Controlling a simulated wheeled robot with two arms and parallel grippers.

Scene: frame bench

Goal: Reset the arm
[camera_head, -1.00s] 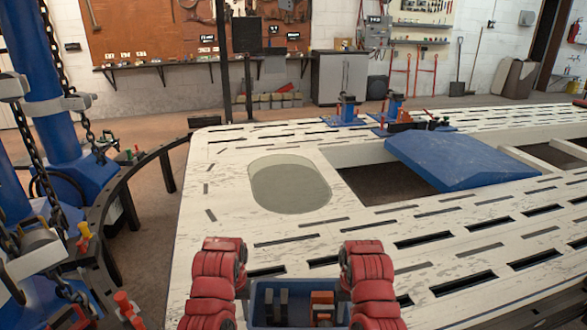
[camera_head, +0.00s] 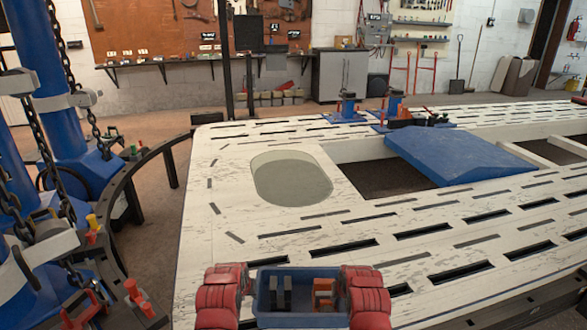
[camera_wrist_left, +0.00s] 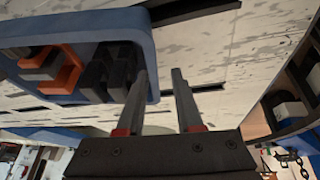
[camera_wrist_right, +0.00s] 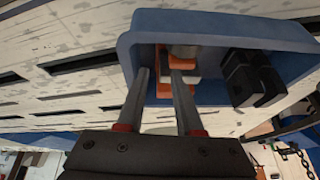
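Both my grippers are at the ends of a blue bin (camera_head: 288,319) at the bottom of the head view. My left gripper (camera_wrist_left: 158,72) has its fingers apart, one over the bin's inside and one outside its end wall (camera_wrist_left: 153,60). I see gaps between fingers and walls, so neither looks clamped. Black parts (camera_wrist_right: 252,76) and orange and grey parts (camera_wrist_left: 55,68) lie in the bin. In the head view, my fingertips are hidden.
Blue posts with chains (camera_head: 45,95) stand at the left beside a curved black rail (camera_head: 130,175). Bare floor lies between rail and table.

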